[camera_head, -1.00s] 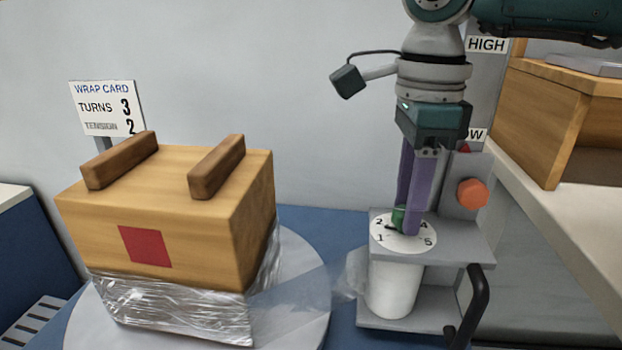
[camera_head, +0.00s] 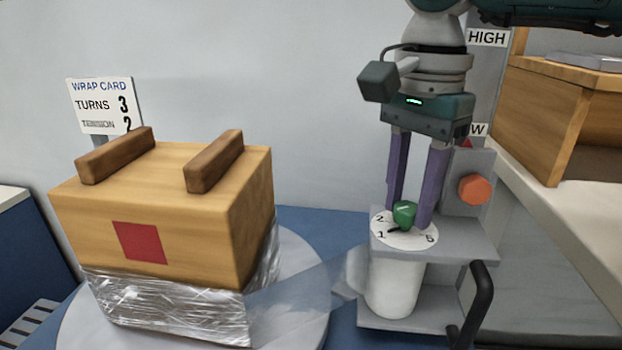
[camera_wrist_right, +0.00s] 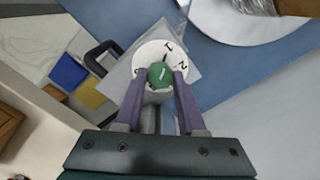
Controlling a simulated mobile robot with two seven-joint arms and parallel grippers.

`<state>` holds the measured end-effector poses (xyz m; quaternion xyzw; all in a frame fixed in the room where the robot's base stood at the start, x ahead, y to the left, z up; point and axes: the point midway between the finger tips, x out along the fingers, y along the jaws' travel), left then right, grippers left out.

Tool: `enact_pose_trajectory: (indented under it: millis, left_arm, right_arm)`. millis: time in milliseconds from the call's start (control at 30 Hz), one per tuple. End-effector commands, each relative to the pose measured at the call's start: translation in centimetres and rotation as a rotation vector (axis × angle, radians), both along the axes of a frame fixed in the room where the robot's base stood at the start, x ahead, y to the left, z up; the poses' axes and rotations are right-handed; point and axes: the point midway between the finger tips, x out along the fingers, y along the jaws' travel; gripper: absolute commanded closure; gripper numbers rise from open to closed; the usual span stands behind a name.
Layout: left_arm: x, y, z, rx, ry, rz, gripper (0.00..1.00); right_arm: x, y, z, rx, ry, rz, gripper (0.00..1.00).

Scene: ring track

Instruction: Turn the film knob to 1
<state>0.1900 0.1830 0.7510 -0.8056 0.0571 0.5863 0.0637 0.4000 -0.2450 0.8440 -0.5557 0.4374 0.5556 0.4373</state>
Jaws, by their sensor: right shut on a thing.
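The green film knob (camera_head: 404,214) sits on a white numbered dial (camera_head: 418,243) on a grey bracket. My right gripper (camera_head: 409,213) points down with its purple fingers either side of the knob, shut on it. The knob also shows between the fingers in the right wrist view (camera_wrist_right: 160,75). The dark pointer (camera_head: 394,231) points toward the 1 in the head view. In the right wrist view the pointer (camera_wrist_right: 164,58) also lies close to the 1. My left gripper is not in view.
A white film roll (camera_head: 392,287) stands under the bracket, with clear film running to a wrapped wooden crate (camera_head: 100,210) on a round turntable. An orange button (camera_head: 474,189) and a black handle (camera_head: 480,300) are close to the right. A wrap card (camera_head: 102,106) stands behind the crate.

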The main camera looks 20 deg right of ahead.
Motion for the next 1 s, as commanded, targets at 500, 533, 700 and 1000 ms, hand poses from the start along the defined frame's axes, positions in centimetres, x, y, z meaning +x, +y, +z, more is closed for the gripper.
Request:
enact_pose_trajectory:
  millis: [500,533,700,1000]
  left_arm:
    - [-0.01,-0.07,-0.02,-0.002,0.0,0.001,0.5]
    - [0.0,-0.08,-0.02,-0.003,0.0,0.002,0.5]
    - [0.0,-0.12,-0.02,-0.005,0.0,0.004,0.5]
    - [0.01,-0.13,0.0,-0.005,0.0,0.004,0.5]
  right_arm:
    - [-0.01,0.03,0.01,0.0,0.0,0.016,0.59]
    - [-0.01,0.03,0.01,0.0,0.0,0.016,0.55]
    - [0.0,0.02,0.01,0.0,0.0,0.015,0.36]
    - [0.01,0.01,0.09,0.0,0.0,0.014,0.31]
